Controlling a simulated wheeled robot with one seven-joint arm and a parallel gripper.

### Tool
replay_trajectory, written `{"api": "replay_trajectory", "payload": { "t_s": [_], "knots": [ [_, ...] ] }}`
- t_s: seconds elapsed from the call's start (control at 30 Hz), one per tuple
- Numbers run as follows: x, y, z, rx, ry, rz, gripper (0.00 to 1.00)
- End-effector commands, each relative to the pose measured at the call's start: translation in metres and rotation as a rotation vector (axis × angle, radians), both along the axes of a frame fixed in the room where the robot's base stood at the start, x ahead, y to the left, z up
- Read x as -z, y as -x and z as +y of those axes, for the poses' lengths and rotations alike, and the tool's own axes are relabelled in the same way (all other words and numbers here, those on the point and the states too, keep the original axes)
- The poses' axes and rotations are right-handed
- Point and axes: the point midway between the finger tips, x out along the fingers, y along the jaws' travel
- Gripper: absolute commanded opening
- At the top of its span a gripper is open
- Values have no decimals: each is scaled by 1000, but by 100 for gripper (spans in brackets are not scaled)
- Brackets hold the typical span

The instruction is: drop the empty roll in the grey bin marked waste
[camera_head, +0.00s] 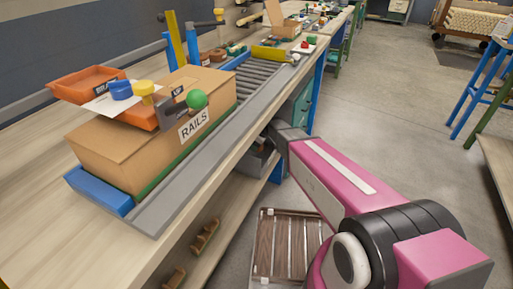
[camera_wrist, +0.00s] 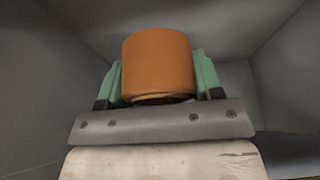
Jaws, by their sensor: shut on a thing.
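An orange-brown roll (camera_wrist: 157,60) is held between the green fingers of my gripper (camera_wrist: 158,78) in the wrist view. My gripper is shut on it. Grey walls (camera_wrist: 40,90) surround the roll and fingers on several sides, like the inside of a grey bin. No waste mark is readable. In the head view, part of a grey bin (camera_head: 257,158) shows below the bench edge, beside the end of my pink arm. My gripper and the roll are hidden there. Whether the roll touches the bin floor cannot be told.
The bench (camera_head: 40,215) carries a cardboard box marked RAILS (camera_head: 130,150), orange trays (camera_head: 88,84) and a roller track (camera_head: 262,75). A slatted wooden crate (camera_head: 285,245) stands on the floor below. Open floor lies to the right.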

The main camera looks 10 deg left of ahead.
Motion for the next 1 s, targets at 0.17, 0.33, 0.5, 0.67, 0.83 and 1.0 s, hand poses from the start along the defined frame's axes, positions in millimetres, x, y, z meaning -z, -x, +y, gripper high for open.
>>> {"api": "replay_trajectory", "payload": {
  "t_s": [0.17, 0.33, 0.5, 0.67, 0.83, 1.0],
  "knots": [
    [17, 0, 0, 0, 0, 0, 34],
    [16, 0, 0, 0, 0, 0, 34],
    [20, 0, 0, 0, 0, 0, 34],
    [24, 0, 0, 0, 0, 0, 34],
    [28, 0, 0, 0, 0, 0, 34],
    [28, 0, 0, 0, 0, 0, 80]
  ]
}}
